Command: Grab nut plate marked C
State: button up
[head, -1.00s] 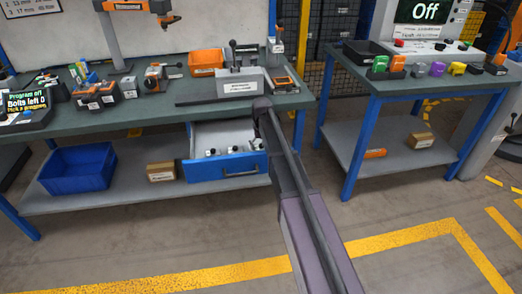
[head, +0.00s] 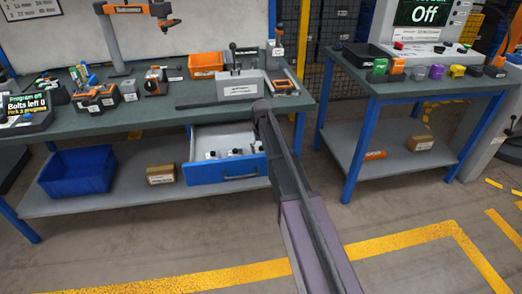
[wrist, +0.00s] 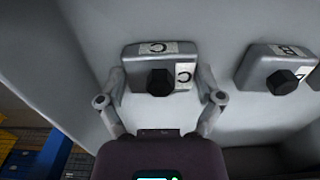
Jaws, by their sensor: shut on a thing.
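The nut plate marked C (wrist: 160,68) is a grey block with a dark knob and white C labels. It lies inside the open drawer. In the wrist view my gripper (wrist: 166,90) has one finger on each side of the plate and is shut on it. A second plate, marked B (wrist: 278,70), sits to the right, apart from my fingers. In the head view the drawer (head: 226,172) with its blue front is pulled out under the left bench, and several small plates show in it. My gripper is hidden behind my arm there.
The drawer's pale walls are close around my gripper. A blue bin (head: 78,173) and a cardboard box (head: 161,174) stand on the shelf left of the drawer. The bench top (head: 165,114) overhangs the drawer. Floor in front is clear.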

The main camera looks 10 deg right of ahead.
jog(key=shift+r+p, duration=4.85)
jog(key=shift+r, duration=0.1)
